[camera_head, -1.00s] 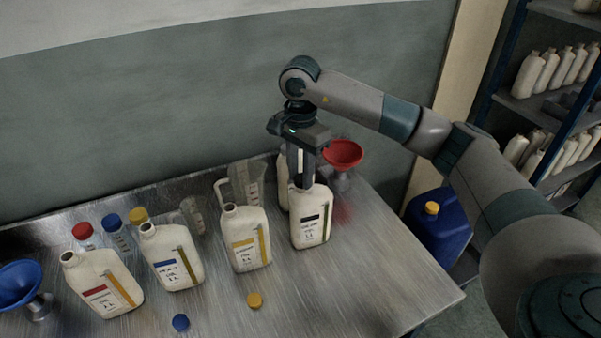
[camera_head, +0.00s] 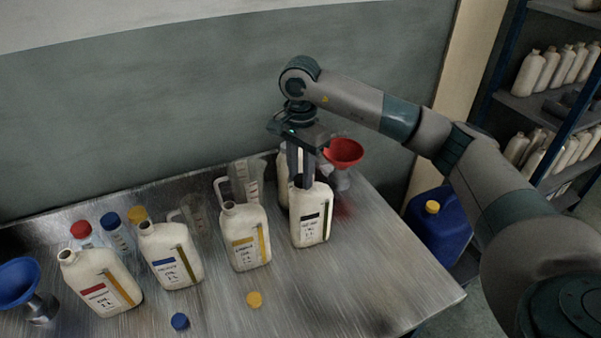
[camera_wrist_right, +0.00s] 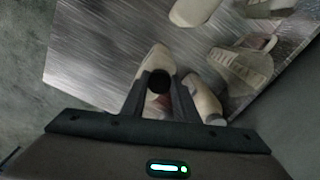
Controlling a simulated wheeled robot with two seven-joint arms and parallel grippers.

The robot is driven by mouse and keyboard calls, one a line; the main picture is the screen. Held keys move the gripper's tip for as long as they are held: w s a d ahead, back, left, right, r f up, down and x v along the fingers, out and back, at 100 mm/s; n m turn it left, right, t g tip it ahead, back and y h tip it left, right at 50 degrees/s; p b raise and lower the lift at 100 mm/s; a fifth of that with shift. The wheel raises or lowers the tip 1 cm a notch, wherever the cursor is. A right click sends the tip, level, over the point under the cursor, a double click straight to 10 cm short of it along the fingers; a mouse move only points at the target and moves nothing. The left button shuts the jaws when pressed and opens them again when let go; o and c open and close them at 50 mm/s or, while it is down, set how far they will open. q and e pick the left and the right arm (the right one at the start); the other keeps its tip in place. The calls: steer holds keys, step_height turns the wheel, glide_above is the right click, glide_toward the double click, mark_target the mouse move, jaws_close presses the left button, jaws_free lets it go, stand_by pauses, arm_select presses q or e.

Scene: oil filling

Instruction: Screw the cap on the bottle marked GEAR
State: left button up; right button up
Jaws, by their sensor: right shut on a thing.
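The bottle with the black label (camera_head: 311,228) stands upright at the right of the row on the metal table; its lettering is too small to read surely. My right gripper (camera_head: 300,182) points down over this bottle's neck, shut on a black cap (camera_wrist_right: 159,82). The cap is round between the fingertips in the right wrist view, over the bottle's mouth, and mostly hidden by the fingers in the head view. I cannot tell how far it sits on the neck. The bottle also shows below the fingers in the wrist view (camera_wrist_right: 152,58). My left gripper is not in view.
Open bottles with yellow (camera_head: 246,252), blue (camera_head: 175,265) and red (camera_head: 100,288) labels stand to the left. A yellow cap (camera_head: 254,299) and a blue cap (camera_head: 180,321) lie in front. A red funnel (camera_head: 343,152) and another bottle stand close behind my right gripper.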

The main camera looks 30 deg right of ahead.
steer(key=shift+f+b, duration=0.25)
steer(key=shift+b, duration=0.05)
steer(key=o, duration=1.1)
steer(key=shift+r, duration=0.1)
steer(key=shift+r+b, duration=0.4)
steer(key=shift+r, duration=0.4)
steer(key=shift+r+b, duration=1.3)
steer(key=shift+r, duration=6.55)
